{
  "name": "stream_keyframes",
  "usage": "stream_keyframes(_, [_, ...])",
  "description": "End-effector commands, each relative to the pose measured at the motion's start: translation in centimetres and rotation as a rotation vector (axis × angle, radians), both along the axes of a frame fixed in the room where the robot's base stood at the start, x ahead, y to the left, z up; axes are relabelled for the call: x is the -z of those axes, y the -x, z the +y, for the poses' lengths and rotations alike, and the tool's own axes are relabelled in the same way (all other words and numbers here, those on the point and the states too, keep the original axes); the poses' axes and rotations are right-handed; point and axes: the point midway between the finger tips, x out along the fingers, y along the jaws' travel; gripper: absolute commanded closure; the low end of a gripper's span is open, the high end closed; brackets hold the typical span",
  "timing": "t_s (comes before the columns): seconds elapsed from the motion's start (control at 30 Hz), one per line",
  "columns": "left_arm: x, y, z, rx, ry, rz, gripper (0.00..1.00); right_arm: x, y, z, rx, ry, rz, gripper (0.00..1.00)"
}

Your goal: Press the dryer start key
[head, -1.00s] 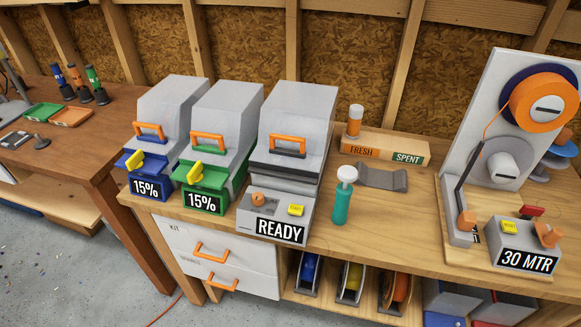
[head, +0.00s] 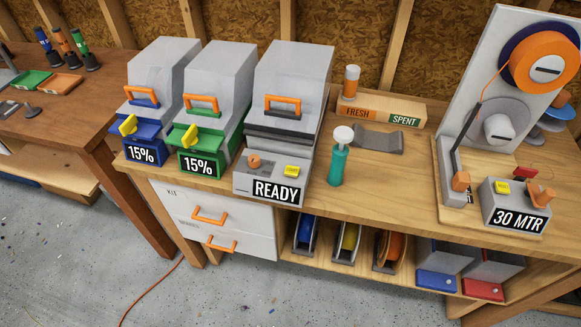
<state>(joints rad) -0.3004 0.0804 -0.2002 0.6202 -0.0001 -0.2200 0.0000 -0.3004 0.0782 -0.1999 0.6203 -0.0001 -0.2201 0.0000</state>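The dryer (head: 292,85) is a grey box with an orange handle, the rightmost of three similar boxes on the wooden bench. Its front control panel (head: 246,186) carries an orange knob (head: 254,161), a yellow key (head: 292,171) and a label reading READY (head: 276,191). The yellow key's lettering is too small to read. Neither of my grippers shows in the head view, and nothing covers the key.
Two boxes with blue (head: 143,135) and green (head: 197,140) fronts, both reading 15%, stand left. A teal bottle (head: 338,166) stands close right of the panel. A spool winder (head: 517,200) reading 30 MTR is at right. Drawers (head: 222,222) and spools lie below.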

Motion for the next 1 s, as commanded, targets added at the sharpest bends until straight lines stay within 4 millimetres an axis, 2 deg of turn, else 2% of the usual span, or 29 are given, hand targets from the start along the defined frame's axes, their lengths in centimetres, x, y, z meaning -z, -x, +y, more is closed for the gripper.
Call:
stream_keyframes(0.2, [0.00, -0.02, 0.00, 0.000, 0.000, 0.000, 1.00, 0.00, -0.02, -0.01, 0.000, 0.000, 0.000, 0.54])
stream_keyframes(0.4, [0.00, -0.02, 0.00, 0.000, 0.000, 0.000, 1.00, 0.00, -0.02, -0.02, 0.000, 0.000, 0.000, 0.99])
stream_keyframes(1.0, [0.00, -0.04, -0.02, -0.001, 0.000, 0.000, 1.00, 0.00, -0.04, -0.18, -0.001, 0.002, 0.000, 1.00])
